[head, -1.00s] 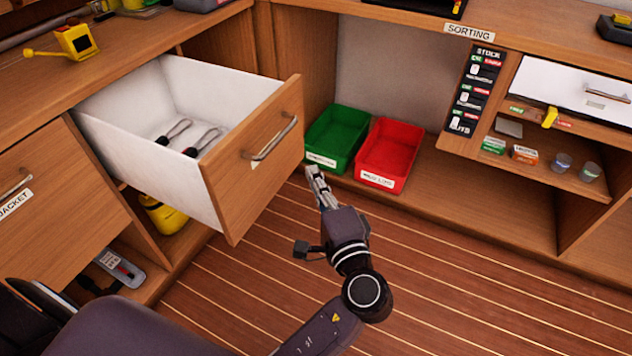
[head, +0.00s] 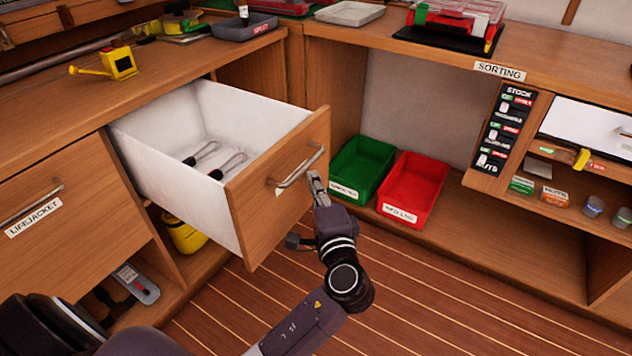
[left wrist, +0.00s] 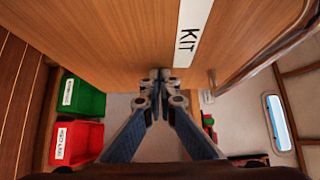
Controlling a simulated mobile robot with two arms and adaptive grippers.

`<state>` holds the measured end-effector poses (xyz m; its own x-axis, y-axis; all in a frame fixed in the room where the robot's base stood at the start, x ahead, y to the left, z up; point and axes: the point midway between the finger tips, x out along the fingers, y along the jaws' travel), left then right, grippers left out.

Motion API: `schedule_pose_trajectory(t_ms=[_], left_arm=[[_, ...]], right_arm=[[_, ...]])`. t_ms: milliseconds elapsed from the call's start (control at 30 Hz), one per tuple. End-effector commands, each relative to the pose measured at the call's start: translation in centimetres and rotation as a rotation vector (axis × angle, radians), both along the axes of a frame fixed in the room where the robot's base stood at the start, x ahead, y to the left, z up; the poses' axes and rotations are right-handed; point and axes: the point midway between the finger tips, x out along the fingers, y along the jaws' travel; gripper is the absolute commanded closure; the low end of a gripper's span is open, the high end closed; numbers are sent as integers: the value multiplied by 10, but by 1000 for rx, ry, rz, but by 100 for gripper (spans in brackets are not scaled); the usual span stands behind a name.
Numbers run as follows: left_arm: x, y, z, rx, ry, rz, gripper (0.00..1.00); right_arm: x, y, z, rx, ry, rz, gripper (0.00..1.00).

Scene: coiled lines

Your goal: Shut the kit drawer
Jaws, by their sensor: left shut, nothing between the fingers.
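The kit drawer (head: 285,200) stands pulled open, with a wooden front, a metal bar handle (head: 298,168) and white inner walls. Two dark-handled tools with metal loops (head: 215,162) lie inside it. In the left wrist view the drawer front (left wrist: 120,40) fills the top, with its KIT label (left wrist: 190,30) and the handle (left wrist: 262,55) to the right. My left gripper (head: 314,178) is shut and empty, with its fingertips (left wrist: 160,76) at or very near the drawer front; contact cannot be told. My right gripper is not in view.
A green bin (head: 362,165) and a red bin (head: 412,188) sit on the low shelf right of the drawer. The LIFEJACKET drawer (head: 60,215) is closed at the left. The striped floor is clear.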

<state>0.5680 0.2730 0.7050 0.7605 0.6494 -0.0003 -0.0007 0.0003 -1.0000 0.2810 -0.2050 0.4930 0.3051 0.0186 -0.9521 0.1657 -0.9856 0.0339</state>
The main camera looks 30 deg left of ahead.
Motion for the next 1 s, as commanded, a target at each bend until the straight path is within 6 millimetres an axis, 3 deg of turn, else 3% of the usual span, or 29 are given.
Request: schedule_pose_trajectory(t_ms=[267,567,700,1000], left_arm=[[1,18,1,2,1,2,100],[5,85,3,4,1,5,100],[9,125,3,4,1,5,100],[15,208,2,3,0,5,100]], right_arm=[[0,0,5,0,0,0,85],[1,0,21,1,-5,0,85],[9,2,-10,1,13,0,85],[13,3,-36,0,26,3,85]])
